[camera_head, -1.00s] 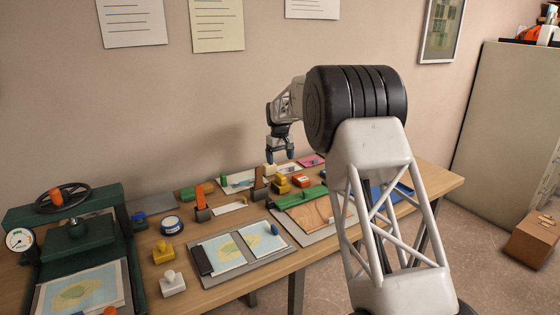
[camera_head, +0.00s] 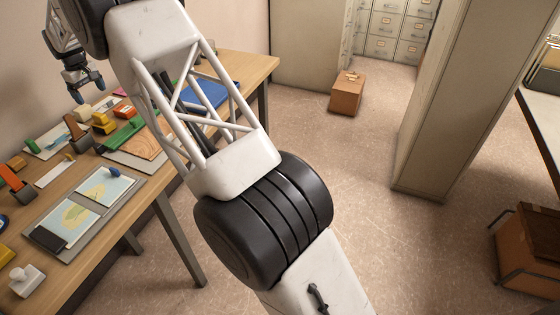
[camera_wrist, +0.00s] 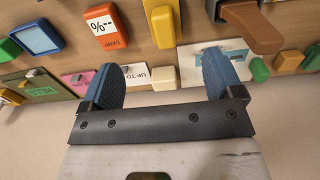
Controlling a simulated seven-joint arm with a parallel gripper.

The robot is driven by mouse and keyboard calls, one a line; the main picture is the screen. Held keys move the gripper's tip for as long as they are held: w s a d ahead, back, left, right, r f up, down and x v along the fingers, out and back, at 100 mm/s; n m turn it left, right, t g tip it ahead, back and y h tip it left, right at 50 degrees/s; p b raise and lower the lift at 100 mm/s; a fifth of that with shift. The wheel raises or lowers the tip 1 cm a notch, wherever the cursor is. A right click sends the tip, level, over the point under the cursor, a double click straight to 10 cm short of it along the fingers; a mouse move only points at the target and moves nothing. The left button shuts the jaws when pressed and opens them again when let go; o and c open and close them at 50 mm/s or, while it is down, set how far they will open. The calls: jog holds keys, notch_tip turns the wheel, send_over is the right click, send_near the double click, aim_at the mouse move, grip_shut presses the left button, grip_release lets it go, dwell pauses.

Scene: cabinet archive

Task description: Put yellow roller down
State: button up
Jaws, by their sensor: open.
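My gripper (camera_head: 87,91) hangs above the back of the wooden desk (camera_head: 190,181) with its blue fingertips apart. In the wrist view my gripper (camera_wrist: 165,80) is open, with nothing held between the fingers. A yellow piece (camera_head: 103,124) stands on the desk below and to the right of the gripper. It also shows in the wrist view as a long yellow block (camera_wrist: 163,22), beyond the fingertips and apart from them. I cannot tell for sure whether it is the yellow roller.
A cream block (camera_wrist: 163,78) lies beside the yellow piece. An orange gauge (camera_wrist: 102,28) and a brown-handled tool (camera_head: 76,134) stand close by. Map sheets on a board (camera_head: 90,207) lie nearer the front. A cardboard box (camera_head: 346,96) stands on the open floor.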

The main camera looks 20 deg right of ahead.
jog(key=s+d+r+m, duration=0.2)
jog(key=s+d+r, duration=0.95)
jog(key=d, duration=0.35)
jog(key=s+d+r+m+t, duration=0.1)
jog(key=s+d+r, duration=0.2)
jog(key=s+d, duration=0.5)
jog(key=s+d+r+m, duration=0.1)
jog(key=s+d+r, duration=0.3)
jog(key=s+d, duration=0.4)
jog(key=s+d+f+m, duration=0.1)
jog(key=s+d+f, duration=0.2)
jog(key=s, duration=1)
jog(key=s+d+f+m+t, duration=0.1)
jog(key=s+d, duration=0.5)
jog(key=s, duration=0.7)
jog(key=s+d+f+m, duration=0.3)
jog(key=s+d+f, duration=0.1)
jog(key=s, duration=1)
jog(key=shift+d+f, duration=0.3)
jog(key=shift+f, duration=0.45)
jog(key=shift+w, duration=0.1)
jog(key=c, duration=0.5)
jog(key=shift+o, duration=0.2)
